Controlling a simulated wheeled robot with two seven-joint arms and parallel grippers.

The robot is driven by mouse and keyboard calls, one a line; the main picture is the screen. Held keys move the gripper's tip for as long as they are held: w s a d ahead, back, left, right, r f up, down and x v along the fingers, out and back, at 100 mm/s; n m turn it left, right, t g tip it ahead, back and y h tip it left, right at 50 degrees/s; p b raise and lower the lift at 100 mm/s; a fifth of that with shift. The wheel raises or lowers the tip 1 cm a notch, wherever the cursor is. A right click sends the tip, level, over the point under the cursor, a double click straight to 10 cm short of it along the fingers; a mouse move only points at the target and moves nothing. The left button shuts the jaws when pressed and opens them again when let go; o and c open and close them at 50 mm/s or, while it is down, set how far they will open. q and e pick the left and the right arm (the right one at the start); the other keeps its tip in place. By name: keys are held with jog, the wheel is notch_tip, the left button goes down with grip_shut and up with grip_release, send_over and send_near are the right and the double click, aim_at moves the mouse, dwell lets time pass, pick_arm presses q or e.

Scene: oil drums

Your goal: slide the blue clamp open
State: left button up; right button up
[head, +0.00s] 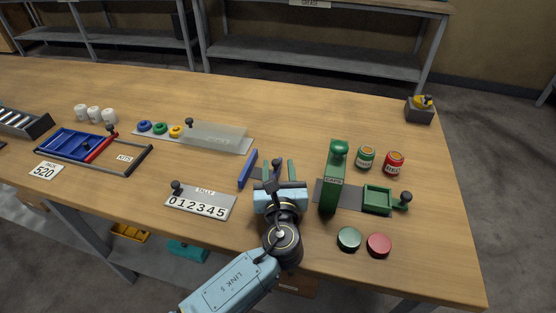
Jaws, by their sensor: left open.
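The blue clamp (247,168) is an upright blue bar, set at a slant, near the middle of the table. A dark plate (259,172) shows just right of it, partly hidden by my left gripper. My left gripper (274,177) is open, just right of the blue bar and over the plate. Its wrist hides the front of the clamp. I cannot tell whether a finger touches the clamp. My right gripper is not in view.
A green "caps" press (333,180) with a green tray (377,199) stands to the right, near two jars and two loose lids. A "tally" counter (200,202) lies front left. A clear-covered ring board (215,137) lies behind left. The table's back middle is clear.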

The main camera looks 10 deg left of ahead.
pick_arm(q)
jog(key=v, duration=1)
jog(key=shift+s+r+p, duration=0.1)
jog(key=shift+s+p, duration=0.1)
jog(key=shift+p, duration=0.15)
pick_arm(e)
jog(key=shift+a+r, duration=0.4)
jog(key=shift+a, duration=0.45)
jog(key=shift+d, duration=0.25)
pick_arm(q)
jog(key=shift+s, duration=0.1)
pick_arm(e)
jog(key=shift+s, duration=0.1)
